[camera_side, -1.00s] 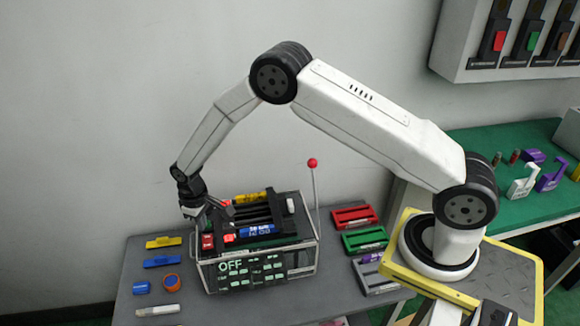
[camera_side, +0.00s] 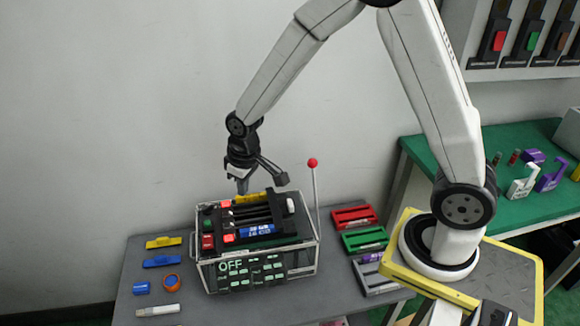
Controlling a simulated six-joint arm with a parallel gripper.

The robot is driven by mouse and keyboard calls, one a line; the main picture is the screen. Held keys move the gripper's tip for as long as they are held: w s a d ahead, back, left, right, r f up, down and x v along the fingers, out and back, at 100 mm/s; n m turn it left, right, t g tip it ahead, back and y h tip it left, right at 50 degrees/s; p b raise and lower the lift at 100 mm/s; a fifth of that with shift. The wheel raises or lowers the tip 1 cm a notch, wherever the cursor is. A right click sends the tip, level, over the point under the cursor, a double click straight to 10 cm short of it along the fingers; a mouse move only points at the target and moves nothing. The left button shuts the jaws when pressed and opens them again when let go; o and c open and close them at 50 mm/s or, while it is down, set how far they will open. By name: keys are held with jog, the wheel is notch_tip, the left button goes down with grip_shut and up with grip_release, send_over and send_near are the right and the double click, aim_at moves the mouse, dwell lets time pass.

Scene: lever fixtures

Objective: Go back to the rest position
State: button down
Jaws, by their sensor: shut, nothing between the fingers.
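My gripper (camera_side: 242,187) is above the back left part of the lever box, pointing down, shut and holding nothing. A dark part juts out to its right. The lever box (camera_side: 257,275) is a clear-sided fixture on the grey table, with a front panel that reads OFF. On its top are a yellow bar (camera_side: 262,197), partly behind my gripper, a blue bar (camera_side: 258,231), and red and green pieces at the left. A tall lever with a red ball (camera_side: 313,162) stands upright at the box's right side.
Yellow (camera_side: 164,242) and blue (camera_side: 162,262) pieces and small cylinders lie left of the box. Red (camera_side: 354,217), green (camera_side: 364,240) and grey racks lie to its right. A green table (camera_side: 520,205) and a wall shelf stand at the right. The space above the box's left side is open.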

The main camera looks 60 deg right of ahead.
jog(key=s+d+r, duration=0.1)
jog(key=s+r, duration=0.1)
jog(key=s, duration=0.4)
jog(key=s+d+r+m+t, duration=0.1)
jog(key=s+d+r, duration=0.1)
jog(key=s, duration=0.5)
jog(key=shift+w, duration=0.15)
jog(key=w+a+f+m+g, duration=0.1)
jog(key=w+a+f+m, duration=0.1)
jog(key=w, duration=0.6)
jog(key=w+a+f+m, duration=0.2)
jog(key=w+f+m, duration=0.2)
jog(key=w, duration=0.4)
jog(key=w+a+f+m+g, duration=0.1)
jog(key=w+a+f+m, duration=0.2)
jog(key=w, duration=0.6)
jog(key=shift+f+g, duration=0.3)
jog(key=shift+f, duration=0.15)
jog(key=shift+a+f, duration=0.1)
